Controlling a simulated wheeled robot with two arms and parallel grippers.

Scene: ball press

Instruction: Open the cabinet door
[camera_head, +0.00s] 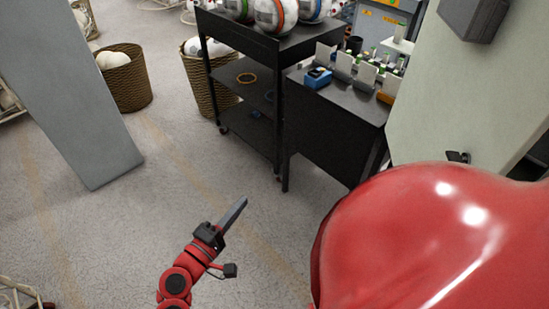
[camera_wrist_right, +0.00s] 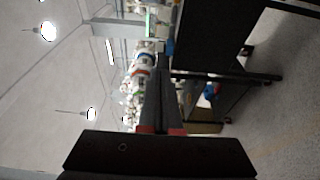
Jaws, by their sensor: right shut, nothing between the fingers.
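My right gripper (camera_head: 235,213) hangs low over the bare floor in the middle of the head view. Its long grey fingers are together, with nothing between them, and point up and to the right. The closed fingers also show in the right wrist view (camera_wrist_right: 161,105). A pale grey-green panel (camera_head: 440,95) stands at the right of the head view, with a dark grey box and a small black fitting (camera_head: 458,157) on it. I cannot tell whether it is the cabinet door. My right gripper is well apart from it. My left gripper is not in view.
A black wheeled shelf cart (camera_head: 243,42) with balls on top stands beyond the gripper, beside a dark table (camera_head: 345,105) with small items. Wicker baskets (camera_head: 126,80) stand behind. A tall grey slab (camera_head: 75,85) is at the left. The floor around the gripper is clear.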

